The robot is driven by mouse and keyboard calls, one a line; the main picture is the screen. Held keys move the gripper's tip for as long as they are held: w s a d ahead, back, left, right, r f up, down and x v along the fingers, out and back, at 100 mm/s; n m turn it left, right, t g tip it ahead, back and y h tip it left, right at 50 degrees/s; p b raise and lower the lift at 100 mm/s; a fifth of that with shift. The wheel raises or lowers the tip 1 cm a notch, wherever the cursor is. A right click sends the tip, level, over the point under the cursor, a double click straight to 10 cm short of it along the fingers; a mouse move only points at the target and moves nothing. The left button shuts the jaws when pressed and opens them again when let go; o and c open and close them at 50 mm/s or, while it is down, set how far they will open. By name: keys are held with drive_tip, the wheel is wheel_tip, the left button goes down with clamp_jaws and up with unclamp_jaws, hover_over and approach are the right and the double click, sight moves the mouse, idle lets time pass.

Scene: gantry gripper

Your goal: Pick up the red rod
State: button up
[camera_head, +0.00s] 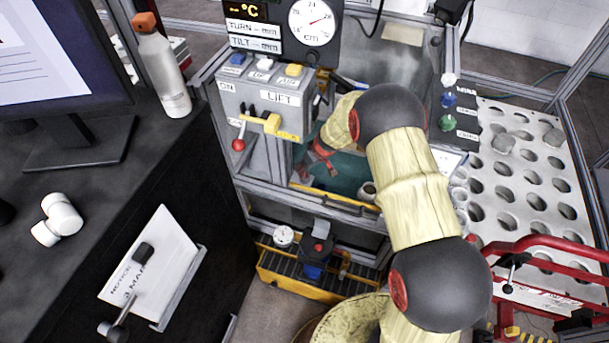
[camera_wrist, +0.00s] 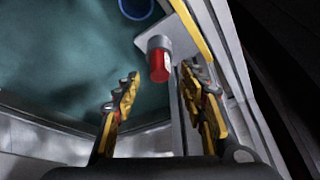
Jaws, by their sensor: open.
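In the wrist view, the red rod (camera_wrist: 158,68) is a short red cylinder with a grey cap at its upper end and a pale patch on its right side. It stands by a grey metal plate at the edge of the teal floor. My gripper (camera_wrist: 160,86) is open and empty, with yellow and black fingers. The rod appears in the gap between the fingertips, nearer the right finger. Neither finger visibly touches it. I cannot tell how far beyond the tips it is. In the head view my arm reaches into the teal-floored bay and hides much of it; I cannot make out the rod there.
A blue ring (camera_wrist: 136,8) lies at the top of the wrist view, and a yellow edge strip (camera_wrist: 190,28) runs beside the plate. In the head view, a control box (camera_head: 263,100) with a red-knobbed lever stands left of the bay. A perforated panel (camera_head: 535,205) lies right.

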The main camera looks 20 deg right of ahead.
drive_tip(key=shift+b+x, duration=0.3)
drive_tip(key=shift+x, duration=1.15)
drive_tip(key=shift+r, duration=0.1)
drive_tip(key=shift+c, duration=1.3)
drive_tip(key=c, duration=0.8)
clamp_jaws()
